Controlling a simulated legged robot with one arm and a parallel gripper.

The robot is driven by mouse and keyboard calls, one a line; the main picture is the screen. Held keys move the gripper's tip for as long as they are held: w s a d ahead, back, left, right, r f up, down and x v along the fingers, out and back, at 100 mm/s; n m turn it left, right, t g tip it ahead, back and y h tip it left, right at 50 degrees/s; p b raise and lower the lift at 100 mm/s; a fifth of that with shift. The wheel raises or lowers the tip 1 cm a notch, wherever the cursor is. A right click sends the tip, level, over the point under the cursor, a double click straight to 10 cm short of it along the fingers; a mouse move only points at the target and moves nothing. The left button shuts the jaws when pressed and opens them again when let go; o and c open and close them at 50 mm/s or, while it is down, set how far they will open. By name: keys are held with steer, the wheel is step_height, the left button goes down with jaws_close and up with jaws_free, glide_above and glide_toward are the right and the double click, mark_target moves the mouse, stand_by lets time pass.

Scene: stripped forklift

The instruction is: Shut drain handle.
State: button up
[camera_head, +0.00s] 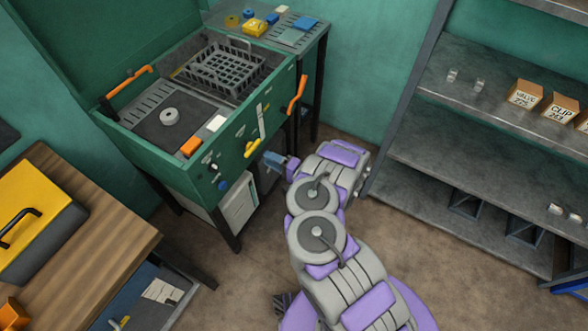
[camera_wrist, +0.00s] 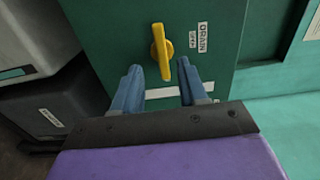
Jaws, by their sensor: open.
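The yellow drain handle (camera_wrist: 163,52) is on the green front panel of the wash unit, with a "DRAIN" label (camera_wrist: 202,38) to its right. In the wrist view the handle stands nearly upright in the picture, on a round yellow hub. It also shows in the head view (camera_head: 252,148), tilted on the panel's front. My gripper (camera_wrist: 160,73) is open, with its blue fingertips apart just below the handle in the wrist view and nothing between them. In the head view my gripper (camera_head: 272,160) is close to the panel, to the right of the handle. I cannot tell whether a fingertip touches it.
The green wash unit (camera_head: 178,170) holds a dark basket (camera_head: 222,66). An orange handle (camera_head: 298,93) is on its right side. A wooden bench (camera_head: 105,225) with a yellow toolbox stands at left. Grey shelves (camera_head: 470,95) stand at right. Brown floor lies between.

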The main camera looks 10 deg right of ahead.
steer(key=p+v, duration=0.2)
steer(key=v, duration=0.9)
steer(key=shift+f, duration=0.15)
steer(key=shift+a, duration=0.2)
